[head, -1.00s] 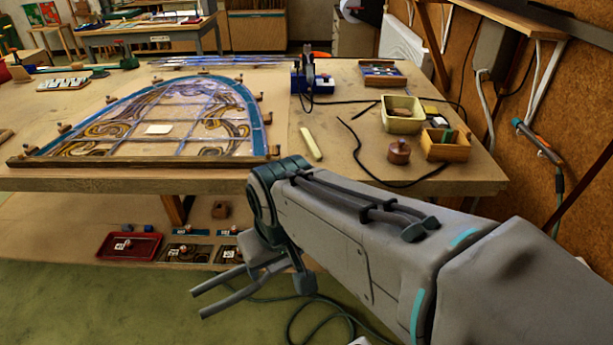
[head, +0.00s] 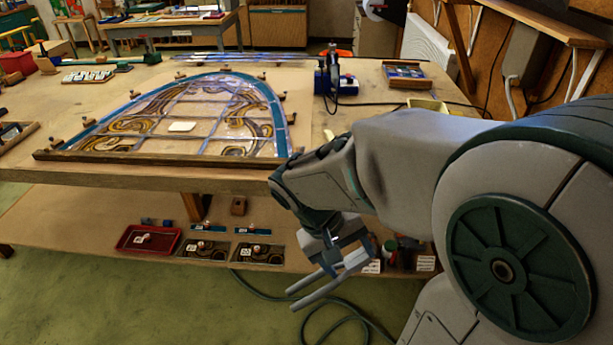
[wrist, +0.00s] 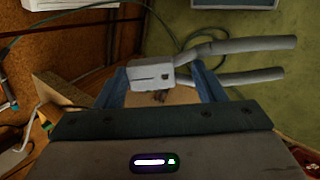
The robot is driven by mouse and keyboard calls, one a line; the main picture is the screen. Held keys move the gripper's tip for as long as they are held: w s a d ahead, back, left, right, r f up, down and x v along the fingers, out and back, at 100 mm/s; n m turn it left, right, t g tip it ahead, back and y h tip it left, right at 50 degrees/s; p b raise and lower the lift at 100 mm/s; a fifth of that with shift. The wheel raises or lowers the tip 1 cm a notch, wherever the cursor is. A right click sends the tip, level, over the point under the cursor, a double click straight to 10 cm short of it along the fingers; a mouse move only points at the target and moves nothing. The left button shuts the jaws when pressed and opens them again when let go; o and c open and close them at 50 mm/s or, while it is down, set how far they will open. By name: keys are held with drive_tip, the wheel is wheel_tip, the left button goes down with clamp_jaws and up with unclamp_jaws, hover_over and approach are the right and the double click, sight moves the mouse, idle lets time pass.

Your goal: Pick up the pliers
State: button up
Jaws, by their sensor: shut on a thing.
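The pliers are pale grey with two long handles. In the head view the pliers (head: 325,285) are off the floor, in front of the bench's lower shelf, handles pointing left and down. My gripper (head: 345,248) is shut on them. In the wrist view the blue fingers of my gripper (wrist: 162,82) stand on either side of the blocky pliers head, and the handles of the pliers (wrist: 245,46) stick out to the right. The pliers' tip is hard to make out.
The bench (head: 100,176) carries an arched leaded panel (head: 185,115) and a blue tool (head: 335,80). On its lower shelf stand a red tray (head: 148,240) and dark trays (head: 260,253). A cable (head: 320,308) lies on the green floor. My arm hides the bench's right end.

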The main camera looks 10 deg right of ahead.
drive_tip(key=shift+w+d+f+h, duration=0.1)
drive_tip(key=shift+w+f+h, duration=0.05)
drive_tip(key=shift+w+h, duration=0.4)
drive_tip(key=w+a+f+n+t+h+p, duration=0.1)
drive_tip(key=w+a+f+n+t+h, duration=0.15)
drive_tip(key=w+a+t+h, duration=0.35)
drive_tip(key=w+a+f+n+t+h+p, duration=0.2)
drive_tip(key=w+a+n+t+h, duration=0.15)
drive_tip(key=w, duration=0.55)
drive_tip(key=w+d+m, duration=0.1)
drive_tip(key=w+d, duration=0.3)
drive_tip(key=d, duration=0.5)
drive_tip(key=shift+d+p, duration=0.15)
drive_tip(key=shift+p, duration=0.25)
drive_tip(key=o, duration=0.4)
drive_tip(key=c, duration=0.6)
wheel_tip(320, 180, up, 2)
drive_tip(key=shift+r+p, duration=0.25)
drive_tip(key=shift+p, duration=0.25)
drive_tip(key=shift+c, duration=0.2)
